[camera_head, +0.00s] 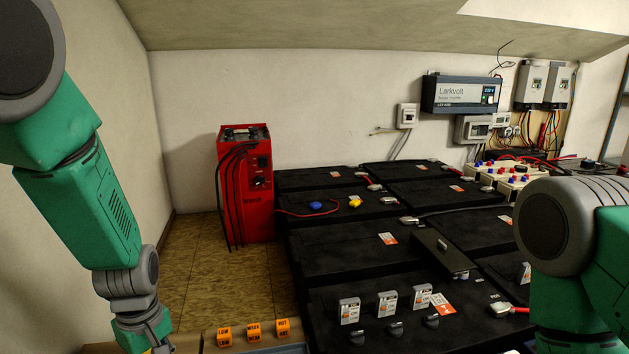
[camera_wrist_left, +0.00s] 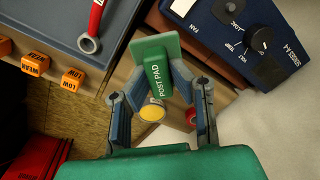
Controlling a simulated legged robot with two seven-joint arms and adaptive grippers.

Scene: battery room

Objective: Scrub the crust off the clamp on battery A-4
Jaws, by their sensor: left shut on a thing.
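The black batteries (camera_head: 395,232) stand in rows in the head view; their labels are too small for me to tell which is A-4. A grey clamp (camera_head: 500,308) with a red cable sits at the front right; I cannot make out crust on it. In the left wrist view my left gripper (camera_wrist_left: 163,97) is shut on a green block marked POST PAD (camera_wrist_left: 158,78). In the head view this gripper (camera_head: 152,346) is at the bottom left, left of the batteries, mostly cut off. My right arm comes in from the right; its gripper is outside the frame.
Orange cubes (camera_head: 253,331) line an edge at the bottom. In the wrist view lie a red-handled wrench (camera_wrist_left: 92,32), a yellow-topped round item (camera_wrist_left: 152,110) and a blue meter (camera_wrist_left: 245,45). A red charger (camera_head: 246,185) stands behind. Small grey boxes (camera_head: 387,303) stand on the front battery.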

